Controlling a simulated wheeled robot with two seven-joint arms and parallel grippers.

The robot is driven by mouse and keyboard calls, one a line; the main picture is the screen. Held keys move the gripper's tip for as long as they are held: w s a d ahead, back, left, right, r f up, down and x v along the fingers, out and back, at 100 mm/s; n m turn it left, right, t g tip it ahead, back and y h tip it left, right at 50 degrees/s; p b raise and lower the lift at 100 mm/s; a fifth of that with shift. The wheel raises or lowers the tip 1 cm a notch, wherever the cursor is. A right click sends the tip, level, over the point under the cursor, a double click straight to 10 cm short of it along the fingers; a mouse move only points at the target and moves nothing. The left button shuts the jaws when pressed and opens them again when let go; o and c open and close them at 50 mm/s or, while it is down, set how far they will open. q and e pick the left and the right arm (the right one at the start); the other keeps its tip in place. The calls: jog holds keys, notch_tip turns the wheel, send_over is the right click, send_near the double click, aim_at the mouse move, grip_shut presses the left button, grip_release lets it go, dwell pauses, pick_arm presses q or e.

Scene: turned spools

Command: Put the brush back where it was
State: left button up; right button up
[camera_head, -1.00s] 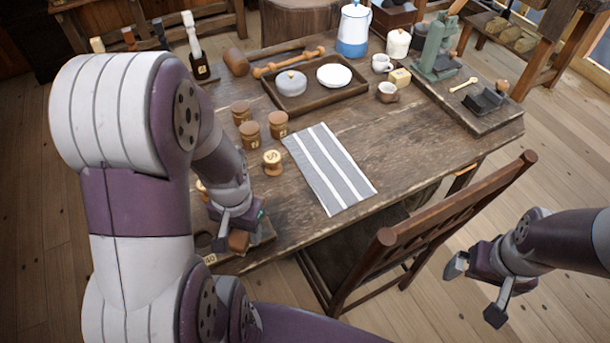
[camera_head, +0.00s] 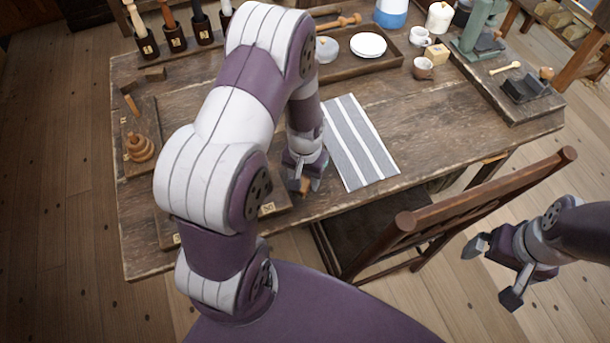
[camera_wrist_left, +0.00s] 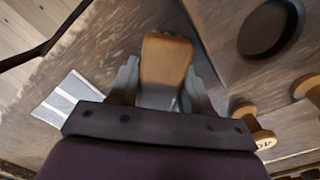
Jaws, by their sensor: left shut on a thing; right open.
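My left gripper (camera_head: 305,172) is shut on a tan wooden piece (camera_head: 304,188), low near the table's front edge, left of the striped cloth. In the left wrist view the wooden piece (camera_wrist_left: 166,60) sits between the fingers, with a paler part below; I cannot tell for sure that it is the brush. Upright tools stand in dark labelled holders (camera_head: 147,45), (camera_head: 175,40), (camera_head: 203,30) at the back left; a paler one (camera_head: 226,12) is partly hidden by my arm. My right gripper (camera_head: 490,272) is open and empty, right of the chair.
The striped cloth (camera_head: 360,145) lies flat. A wooden chair (camera_head: 430,215) stands at the front. A ringed wooden stack (camera_head: 139,148) is at left. The left wrist view shows wooden spools (camera_wrist_left: 245,118) and a dark round recess (camera_wrist_left: 270,28). My left arm hides the table's middle left.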

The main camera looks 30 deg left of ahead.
pick_arm(q)
jog(key=shift+w, duration=0.15)
jog(key=shift+f, duration=0.1)
jog(key=o, duration=1)
notch_tip(320, 180, up, 12)
jog(key=p, duration=0.1)
jog(key=shift+m+t, duration=0.5)
jog(key=shift+t, duration=0.2)
jog(key=s+d+r+p, duration=0.1)
jog(key=s+r, duration=0.1)
jog(key=s+d+r+p, duration=0.1)
jog(key=s+d+r, duration=0.1)
jog(key=s+r, duration=0.1)
jog(key=s+d+r+p, duration=0.1)
jog(key=s+d+r, duration=0.1)
jog(key=r, duration=0.1)
jog(key=shift+s+d, duration=0.1)
jog(key=shift+s, duration=0.3)
